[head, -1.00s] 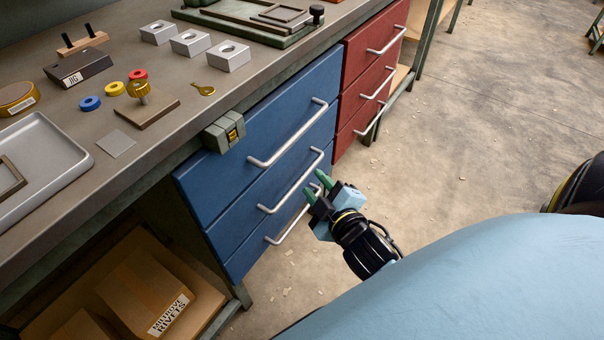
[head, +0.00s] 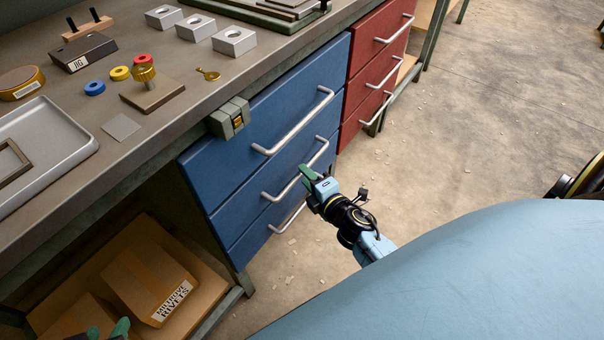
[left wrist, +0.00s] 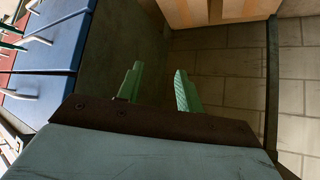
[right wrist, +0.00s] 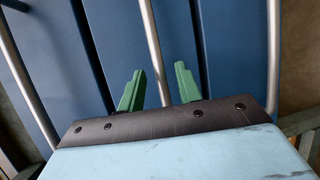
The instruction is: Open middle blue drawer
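The blue drawer unit has three stacked drawers. The middle blue drawer (head: 240,206) looks shut, flush with the blue drawers above and below. Its silver bar handle (head: 276,193) runs along its front. My right gripper (head: 308,174) is at the far half of this handle. In the right wrist view, the handle bar (right wrist: 151,35) passes between the two green fingers of my right gripper (right wrist: 158,82), which are apart, with gaps beside the bar. My left gripper (head: 121,328) is at the bottom left of the head view. In the left wrist view (left wrist: 157,84) its fingers are open and empty.
The top blue drawer handle (head: 293,122) and bottom handle (head: 288,218) lie close above and below. Red drawers (head: 378,62) stand beyond. A cardboard box (head: 148,280) sits on the low shelf. The bench top (head: 150,140) holds several parts.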

